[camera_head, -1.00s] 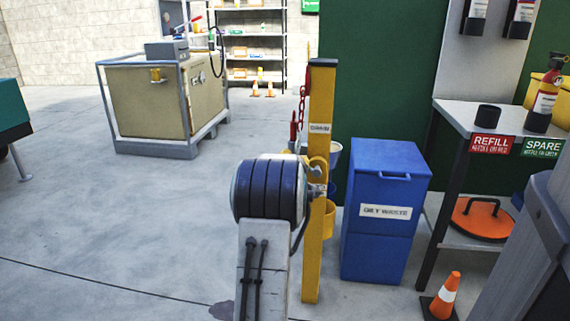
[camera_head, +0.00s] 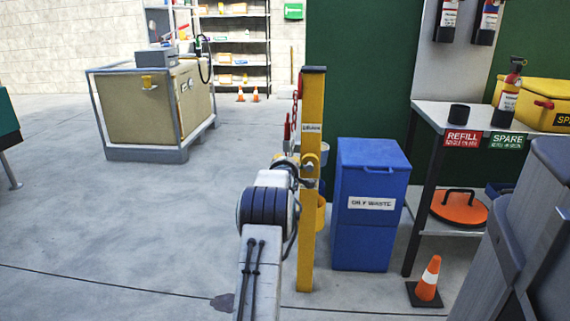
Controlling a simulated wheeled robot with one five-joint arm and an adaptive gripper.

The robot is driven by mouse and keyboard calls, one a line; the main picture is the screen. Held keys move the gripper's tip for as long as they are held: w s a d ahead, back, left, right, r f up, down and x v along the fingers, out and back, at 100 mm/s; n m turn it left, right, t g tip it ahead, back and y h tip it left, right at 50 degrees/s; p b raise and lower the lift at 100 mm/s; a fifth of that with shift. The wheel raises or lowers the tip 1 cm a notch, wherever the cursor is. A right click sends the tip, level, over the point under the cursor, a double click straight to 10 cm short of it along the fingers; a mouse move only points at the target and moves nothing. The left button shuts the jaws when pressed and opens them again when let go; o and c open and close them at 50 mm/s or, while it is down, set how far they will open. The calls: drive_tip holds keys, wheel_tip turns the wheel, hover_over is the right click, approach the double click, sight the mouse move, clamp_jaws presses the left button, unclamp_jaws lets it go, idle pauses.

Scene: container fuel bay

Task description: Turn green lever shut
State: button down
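I cannot make out a green lever in the view. A yellow post (camera_head: 313,225) with a small label stands upright right of my arm, with a red chain (camera_head: 294,115) and a red part beside its upper left. A yellow ring-like fitting (camera_head: 309,161) sits on the post at mid-height. My arm reaches forward from the bottom centre. Part of what looks like my gripper (camera_head: 287,166) shows just left of the fitting. My arm's dark joint hides most of it, so I cannot see its fingertips or whether it touches anything.
A blue waste bin (camera_head: 371,247) stands right of the post. An orange cone (camera_head: 428,280) stands on the floor before a table (camera_head: 432,112) with a fire extinguisher (camera_head: 507,95). A caged tan tank (camera_head: 140,108) stands at back left.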

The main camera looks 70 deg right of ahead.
drive_tip(key=shift+s+f, duration=0.1)
drive_tip(key=shift+f, duration=0.1)
drive_tip(key=c, duration=0.9)
unclamp_jaws()
drive_tip(key=shift+r, duration=0.15)
drive_tip(key=shift+v, duration=6)
drive_tip(key=shift+c, duration=0.2)
